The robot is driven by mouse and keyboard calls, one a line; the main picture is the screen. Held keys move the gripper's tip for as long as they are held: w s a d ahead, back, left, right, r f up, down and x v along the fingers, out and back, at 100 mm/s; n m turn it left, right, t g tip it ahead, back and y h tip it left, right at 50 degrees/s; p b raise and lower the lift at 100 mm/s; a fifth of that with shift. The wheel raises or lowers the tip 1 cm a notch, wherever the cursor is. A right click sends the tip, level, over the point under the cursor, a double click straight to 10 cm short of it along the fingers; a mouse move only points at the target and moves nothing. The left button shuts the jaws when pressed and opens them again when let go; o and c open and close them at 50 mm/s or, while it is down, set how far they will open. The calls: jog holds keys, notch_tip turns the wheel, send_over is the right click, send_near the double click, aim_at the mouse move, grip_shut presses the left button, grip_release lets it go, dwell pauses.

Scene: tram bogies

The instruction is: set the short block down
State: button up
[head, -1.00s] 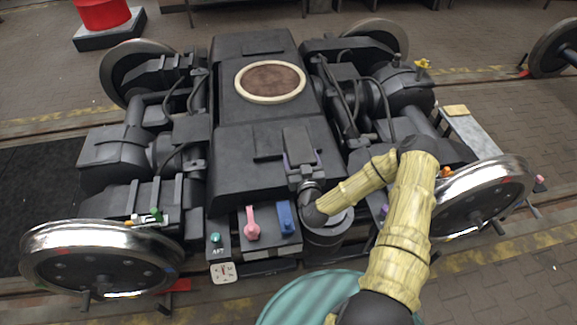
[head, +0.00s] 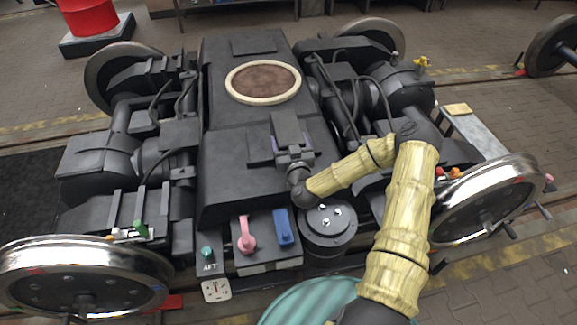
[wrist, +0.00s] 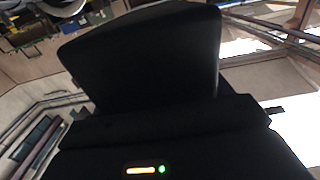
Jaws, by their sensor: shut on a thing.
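My gripper (head: 291,148) is over the front part of the dark bogie frame (head: 235,165), below the round opening. It is shut on a dark grey block (head: 287,127), which I take as the short block, with small purple parts at both sides. In the wrist view a broad dark slab (wrist: 145,60) fills the middle, above the black gripper body with its lit bar. The fingertips are not clear there. I cannot tell whether the block's underside touches the frame.
A pink lever (head: 246,236) and a blue lever (head: 283,227) stand on the front box, with a bolted drum (head: 328,224) to their right. A round brown opening with a pale rim (head: 262,69) lies beyond. Shiny wheels (head: 85,270) flank the frame; cables run along the right.

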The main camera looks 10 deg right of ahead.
notch_tip(320, 180, down, 5)
jog(key=shift+w+r, duration=0.1)
jog(key=shift+w, duration=0.05)
jog(key=shift+a, duration=0.15)
jog(key=shift+d+f, duration=0.2)
jog(key=shift+f, duration=2)
jog(key=shift+f+b, duration=0.5)
jog(key=o, duration=1.6)
jog(key=shift+s, duration=0.2)
